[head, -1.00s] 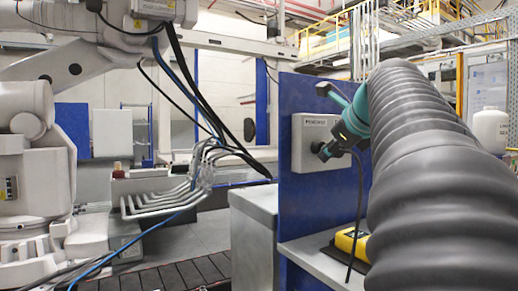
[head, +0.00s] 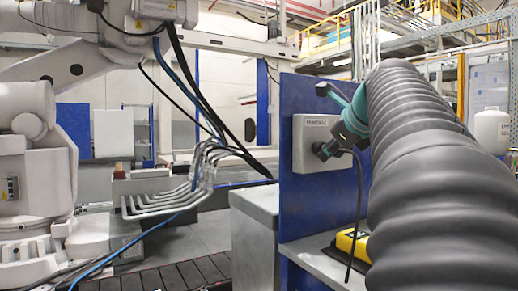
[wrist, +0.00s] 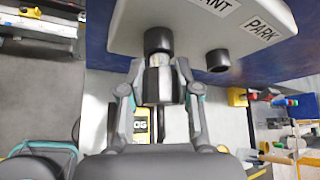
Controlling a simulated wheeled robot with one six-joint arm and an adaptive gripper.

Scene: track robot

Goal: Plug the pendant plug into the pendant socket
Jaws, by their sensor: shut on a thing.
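My gripper (wrist: 159,86) is shut on the dark pendant plug (wrist: 158,88), with one finger on each side. The plug's silver end (wrist: 159,60) points at the black pendant socket (wrist: 158,40), whose label ends in "ANT". The silver end meets the socket mouth and a short band of it still shows; how deep it sits I cannot tell. A second black socket (wrist: 218,60), labelled PARK, is empty to the right. In the head view, the sockets' grey box (head: 311,143) is on a blue panel, and the plug's black cable (head: 359,205) hangs down.
The blue panel (head: 305,210) stands behind the box. A shelf (head: 300,252) below carries a yellow and black item (head: 347,243). A large white robot arm (head: 35,110) and bent pipes (head: 165,205) are on the left. My dark sleeved arm fills the right.

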